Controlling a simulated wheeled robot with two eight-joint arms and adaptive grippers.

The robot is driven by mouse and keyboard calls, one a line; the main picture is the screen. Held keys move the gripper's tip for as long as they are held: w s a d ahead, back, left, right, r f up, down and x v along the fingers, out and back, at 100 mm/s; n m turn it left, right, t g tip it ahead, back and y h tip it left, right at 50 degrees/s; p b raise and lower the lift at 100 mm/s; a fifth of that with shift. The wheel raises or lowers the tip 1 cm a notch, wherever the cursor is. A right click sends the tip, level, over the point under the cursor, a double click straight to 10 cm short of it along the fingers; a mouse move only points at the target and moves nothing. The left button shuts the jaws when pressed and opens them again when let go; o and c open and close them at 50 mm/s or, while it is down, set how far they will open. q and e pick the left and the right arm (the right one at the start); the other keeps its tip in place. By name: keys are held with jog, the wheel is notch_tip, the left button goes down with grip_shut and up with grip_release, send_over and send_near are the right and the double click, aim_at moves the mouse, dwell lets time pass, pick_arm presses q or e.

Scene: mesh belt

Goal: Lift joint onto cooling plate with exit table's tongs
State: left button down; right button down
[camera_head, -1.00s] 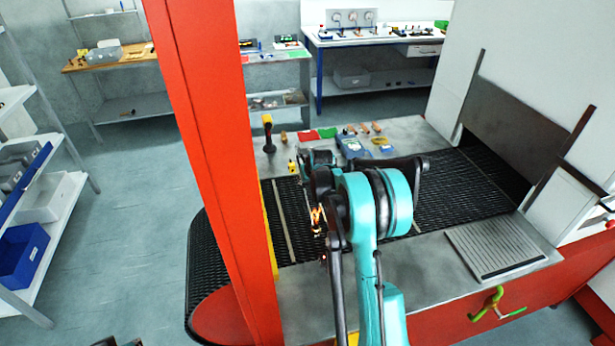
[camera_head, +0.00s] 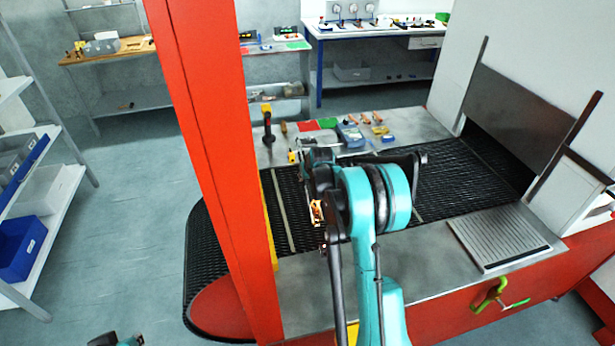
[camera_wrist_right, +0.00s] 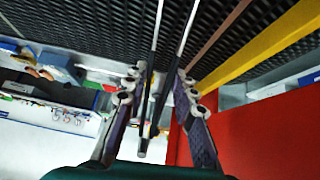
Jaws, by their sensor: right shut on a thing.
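My right gripper (camera_wrist_right: 158,90) is shut on the tongs (camera_wrist_right: 154,105), two thin rods, dark near the grip and pale further out. They run up out of the right wrist view over the mesh belt. The cooling plate appears to be the ridged grey plate (camera_head: 500,238) at the right, bare. A small part of what looks like my left arm shows at the bottom left; its jaws cannot be made out.
The dark mesh belt (camera_head: 460,185) runs into the furnace opening at the right. A red post (camera_head: 205,120) stands left of my arm. A green-handled clamp (camera_head: 490,293) is on the red front. Several small items lie on the back ledge.

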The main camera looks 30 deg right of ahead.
notch_tip(320, 180, up, 12)
jog(key=p, duration=0.6)
jog(key=shift+p, duration=0.3)
